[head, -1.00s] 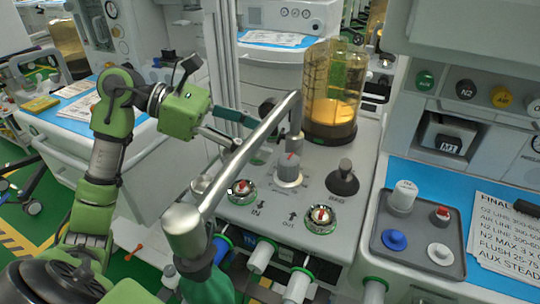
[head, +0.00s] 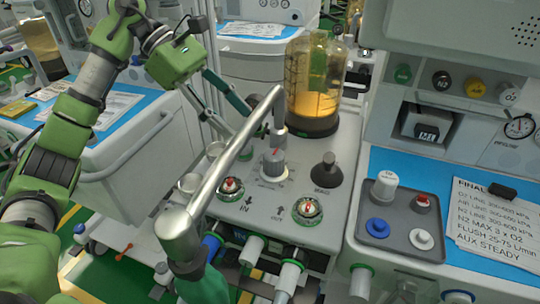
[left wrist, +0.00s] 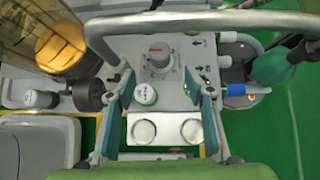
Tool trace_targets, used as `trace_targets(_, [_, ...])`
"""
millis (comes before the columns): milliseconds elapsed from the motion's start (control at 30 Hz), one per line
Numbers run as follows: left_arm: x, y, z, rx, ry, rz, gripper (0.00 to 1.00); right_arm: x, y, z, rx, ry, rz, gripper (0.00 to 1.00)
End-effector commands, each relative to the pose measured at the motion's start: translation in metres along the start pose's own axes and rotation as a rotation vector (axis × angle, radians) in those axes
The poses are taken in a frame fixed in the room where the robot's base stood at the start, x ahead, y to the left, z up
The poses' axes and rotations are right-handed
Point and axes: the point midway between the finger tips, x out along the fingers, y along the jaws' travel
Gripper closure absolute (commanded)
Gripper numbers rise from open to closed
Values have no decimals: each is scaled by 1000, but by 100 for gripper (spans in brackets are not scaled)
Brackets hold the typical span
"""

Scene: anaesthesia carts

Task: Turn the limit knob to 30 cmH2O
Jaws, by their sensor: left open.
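The limit knob (head: 273,161) is a grey dial with a red mark on its top. It stands on the grey absorber panel (head: 262,208), behind the curved metal tube. It also shows in the left wrist view (left wrist: 158,56), beyond the fingers; its scale is too small to read. My left gripper (head: 238,120) is open and empty, with its fingers above the panel to the left of the knob and apart from it. In the left wrist view the spread fingers (left wrist: 165,85) frame a white and green round part (left wrist: 146,94). My right gripper is not in view.
The metal tube (head: 230,150) arches over the panel near the knob. An amber canister (head: 314,90) stands behind it. Two red-centred valves (head: 231,188) and a black BAG knob (head: 326,170) sit nearby. A grey tray (head: 397,215) of coloured knobs lies right.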

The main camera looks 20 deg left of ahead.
Motion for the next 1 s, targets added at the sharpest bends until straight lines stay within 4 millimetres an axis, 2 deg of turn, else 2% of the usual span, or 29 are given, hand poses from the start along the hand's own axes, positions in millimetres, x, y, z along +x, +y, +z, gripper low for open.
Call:
trace_targets(300, [69, -1, 0, 2, -2, -4, 52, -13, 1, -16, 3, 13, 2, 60])
trace_targets(500, [103, -1, 0, 0, -2, -2, 52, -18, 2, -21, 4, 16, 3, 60])
trace_targets(700, [121, 0, 0, 0, -1, 0, 52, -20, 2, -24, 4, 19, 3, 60])
trace_targets(1000, [123, 0, 1, 0, -2, 1, 52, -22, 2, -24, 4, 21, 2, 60])
